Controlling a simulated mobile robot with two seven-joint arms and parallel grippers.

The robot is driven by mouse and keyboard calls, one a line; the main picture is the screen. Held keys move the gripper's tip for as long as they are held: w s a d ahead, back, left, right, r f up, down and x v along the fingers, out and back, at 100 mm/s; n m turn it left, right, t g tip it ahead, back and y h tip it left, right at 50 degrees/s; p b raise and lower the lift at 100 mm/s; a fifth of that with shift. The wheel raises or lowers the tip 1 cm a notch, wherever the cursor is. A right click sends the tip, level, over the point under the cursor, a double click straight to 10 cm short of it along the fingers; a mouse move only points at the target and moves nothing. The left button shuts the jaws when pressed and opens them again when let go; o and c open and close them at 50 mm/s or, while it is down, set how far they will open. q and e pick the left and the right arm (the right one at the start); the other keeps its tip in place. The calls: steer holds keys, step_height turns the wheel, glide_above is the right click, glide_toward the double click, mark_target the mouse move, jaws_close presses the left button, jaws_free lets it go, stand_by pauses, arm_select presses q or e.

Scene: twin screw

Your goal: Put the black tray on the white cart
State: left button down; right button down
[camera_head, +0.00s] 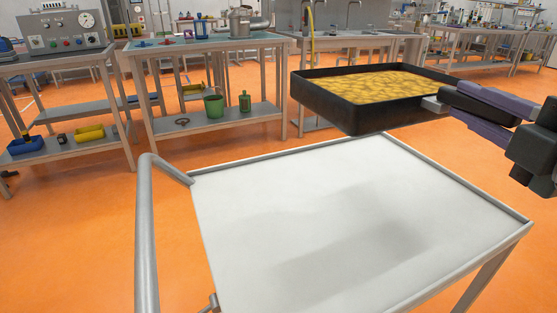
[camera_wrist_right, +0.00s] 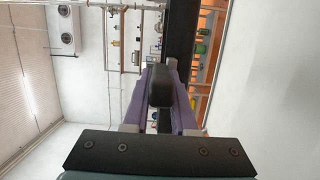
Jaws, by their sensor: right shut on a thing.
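The black tray (camera_head: 325,105) is a shallow rectangular pan holding yellow contents. It is in the air beyond the far right edge of the white cart (camera_head: 270,210), higher than its top, and looks roughly level. My right gripper (camera_head: 437,100) comes in from the right and is shut on the tray's right side. The right wrist view shows its purple fingers (camera_wrist_right: 160,90) against a dark strip (camera_wrist_right: 181,35), which seems to be the tray's wall. The cart's white top is empty, with a soft shadow on it. My left gripper is not in view.
The cart has a grey tube handle (camera_head: 147,230) at its left and a raised rim. Behind it, a workbench (camera_head: 210,45) holds equipment, with a green bucket (camera_head: 214,105) on its lower shelf. A control-panel bench (camera_head: 60,60) stands at far left. Orange floor lies between.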

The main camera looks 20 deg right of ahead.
step_height(320, 180, down, 20)
steer(key=b, duration=1.5)
steer(key=shift+w+r+b, duration=0.1)
steer(key=shift+r+b, duration=0.05)
steer(key=shift+b, duration=0.2)
steer(key=c, duration=0.7)
jaws_free()
steer(key=shift+f, duration=0.2)
steer(key=shift+r, duration=0.1)
